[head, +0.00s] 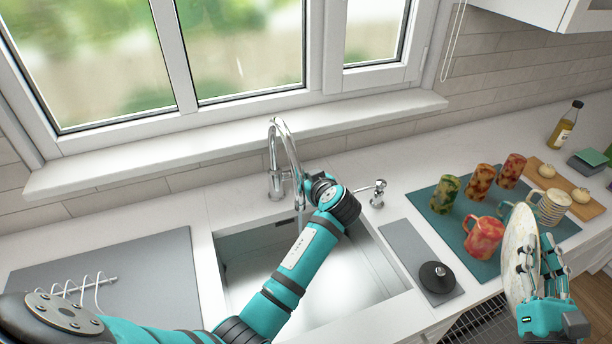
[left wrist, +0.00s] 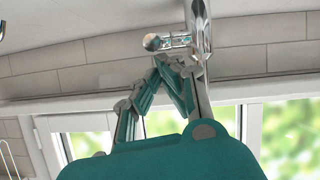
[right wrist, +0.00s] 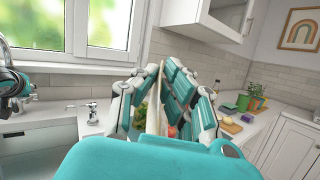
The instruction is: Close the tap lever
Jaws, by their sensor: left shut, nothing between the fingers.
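The chrome tap (head: 276,160) stands behind the sink, its spout arching forward over the basin. In the head view my left arm covers part of it. My left gripper (head: 310,186) is just right of the tap. In the left wrist view, where the scene is upside down, the lever (left wrist: 156,42) sticks out sideways from the tap body (left wrist: 203,35). The shut, empty fingers of my left gripper (left wrist: 172,62) are right at the lever; I cannot tell whether they touch it. My right gripper (head: 545,262) is shut on a pale speckled plate (head: 517,250), held upright on edge.
The steel sink (head: 345,285) lies under my left arm. A soap dispenser (head: 377,194) stands right of it. Several mugs stand on a teal mat (head: 488,262). A grey mat (head: 400,238) holds a black round object (head: 437,276). A grey drainboard (head: 170,265) lies left.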

